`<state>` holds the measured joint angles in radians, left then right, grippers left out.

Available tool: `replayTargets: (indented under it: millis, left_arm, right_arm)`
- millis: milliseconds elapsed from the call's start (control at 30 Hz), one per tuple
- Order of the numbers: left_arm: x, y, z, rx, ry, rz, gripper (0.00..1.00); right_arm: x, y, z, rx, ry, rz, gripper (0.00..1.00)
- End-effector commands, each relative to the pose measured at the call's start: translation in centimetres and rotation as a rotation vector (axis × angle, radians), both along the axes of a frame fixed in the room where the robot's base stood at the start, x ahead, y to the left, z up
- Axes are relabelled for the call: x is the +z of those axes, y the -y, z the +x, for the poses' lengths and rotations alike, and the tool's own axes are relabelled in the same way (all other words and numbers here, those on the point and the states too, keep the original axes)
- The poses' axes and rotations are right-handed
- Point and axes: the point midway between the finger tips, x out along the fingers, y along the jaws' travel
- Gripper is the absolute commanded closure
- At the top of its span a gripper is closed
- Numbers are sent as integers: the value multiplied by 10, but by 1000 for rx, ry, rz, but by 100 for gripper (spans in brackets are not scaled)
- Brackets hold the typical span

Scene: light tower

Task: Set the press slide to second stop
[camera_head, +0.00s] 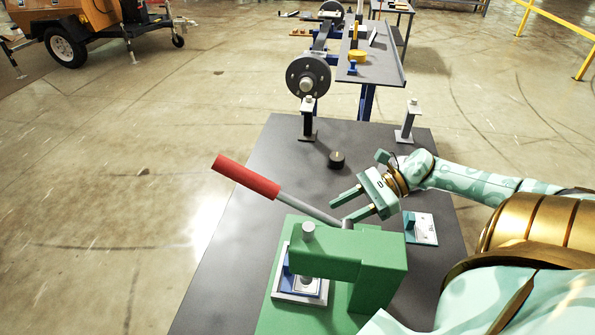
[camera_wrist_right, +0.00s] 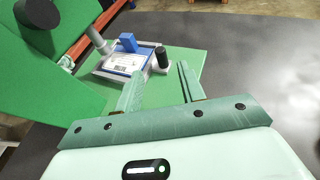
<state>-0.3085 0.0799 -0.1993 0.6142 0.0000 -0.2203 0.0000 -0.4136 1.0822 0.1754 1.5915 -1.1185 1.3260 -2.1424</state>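A green press (camera_head: 340,262) stands at the front of the dark table, with a long red-handled lever (camera_head: 246,177) slanting up to the left. Under its head sits a blue-and-white slide unit (camera_head: 302,287), partly hidden by the press. In the right wrist view the slide unit (camera_wrist_right: 125,62) shows a blue block, a printed label and a black-tipped knob (camera_wrist_right: 161,57) on the green base. I cannot read its stop marks. My right gripper (camera_head: 339,210) is open and empty, with its fingers near the lever's grey shaft. It also shows in the wrist view (camera_wrist_right: 158,82). My left gripper is out of view.
A small white panel with a teal block (camera_head: 421,228) lies right of the press. A black knob (camera_head: 336,159) and two posts (camera_head: 308,122) (camera_head: 407,122) stand farther back on the table (camera_head: 235,262). The table's left side is clear.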

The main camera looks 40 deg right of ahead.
Motion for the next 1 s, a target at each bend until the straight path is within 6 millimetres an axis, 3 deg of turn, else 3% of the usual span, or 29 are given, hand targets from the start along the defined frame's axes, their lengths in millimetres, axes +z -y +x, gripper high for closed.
replayTargets:
  millis: [200, 400, 600, 867, 1000]
  left_arm:
    - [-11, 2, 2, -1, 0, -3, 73]
    - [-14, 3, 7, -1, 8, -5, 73]
    - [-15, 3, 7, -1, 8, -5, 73]
    - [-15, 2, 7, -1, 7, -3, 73]
    - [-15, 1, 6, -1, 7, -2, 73]
  right_arm:
    - [-23, -49, 23, 2, 4, 4, 60]
    - [-36, -80, 37, 1, 3, 1, 60]
    - [-43, -94, 43, 0, 0, 0, 60]
    - [-43, -95, 43, 0, 0, 0, 60]
    - [-43, -95, 43, 0, 0, -1, 94]
